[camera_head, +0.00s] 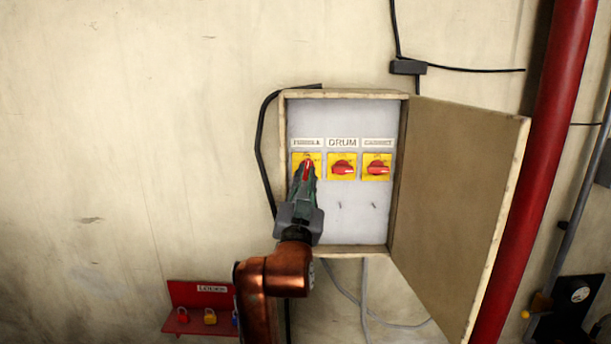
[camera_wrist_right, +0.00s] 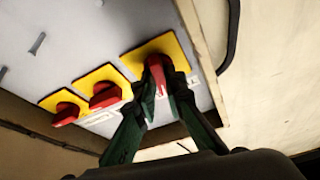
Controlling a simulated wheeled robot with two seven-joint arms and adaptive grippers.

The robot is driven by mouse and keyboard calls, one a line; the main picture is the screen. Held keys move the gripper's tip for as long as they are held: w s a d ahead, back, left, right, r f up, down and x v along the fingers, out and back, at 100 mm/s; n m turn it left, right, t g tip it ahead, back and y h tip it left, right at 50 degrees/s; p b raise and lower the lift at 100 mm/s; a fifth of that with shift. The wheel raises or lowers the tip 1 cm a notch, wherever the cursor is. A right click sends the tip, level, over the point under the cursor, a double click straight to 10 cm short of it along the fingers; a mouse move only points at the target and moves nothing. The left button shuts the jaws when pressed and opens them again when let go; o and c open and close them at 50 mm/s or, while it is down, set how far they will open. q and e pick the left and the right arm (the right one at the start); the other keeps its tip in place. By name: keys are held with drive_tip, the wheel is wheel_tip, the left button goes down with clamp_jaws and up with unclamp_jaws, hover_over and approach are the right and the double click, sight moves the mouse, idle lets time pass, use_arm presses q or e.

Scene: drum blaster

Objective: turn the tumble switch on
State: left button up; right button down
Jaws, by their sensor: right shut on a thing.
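The open wall box holds three red rotary switches on yellow plates. The leftmost switch (camera_head: 307,160) has a hard-to-read label, probably the tumble one. My right gripper (camera_head: 306,176) is shut on its red knob, which points about upright. In the right wrist view, the fingers of the right gripper (camera_wrist_right: 162,88) sit on both sides of the red knob (camera_wrist_right: 154,68). The fingers partly hide the knob in both views. My left gripper is not in view.
The middle switch (camera_head: 343,168), labelled DRUM, and the right switch (camera_head: 377,168) have knobs lying sideways. The box door (camera_head: 455,200) stands open to the right. A red pipe (camera_head: 540,160) runs beyond it. A red lock rack (camera_head: 190,292) is low on the left.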

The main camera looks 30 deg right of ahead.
drive_tip(key=shift+d+f+n+t+y+p, duration=0.1)
drive_tip(key=shift+n+t+y+p, duration=0.25)
drive_tip(key=shift+n, duration=0.5)
drive_tip(key=shift+d+n+t+y+p, duration=0.2)
drive_tip(key=shift+n+y, duration=0.25)
drive_tip(key=shift+n, duration=0.4)
drive_tip(key=shift+a+f+n, duration=0.1)
drive_tip(key=shift+a+n, duration=0.05)
drive_tip(key=shift+n, duration=0.15)
drive_tip(key=c, duration=2)
unclamp_jaws()
drive_tip(key=shift+s+a, duration=0.1)
drive_tip(key=shift+s, duration=0.05)
drive_tip(key=v, duration=1.1)
drive_tip(key=shift+s+a+f, duration=0.15)
drive_tip(key=shift+s, duration=0.2)
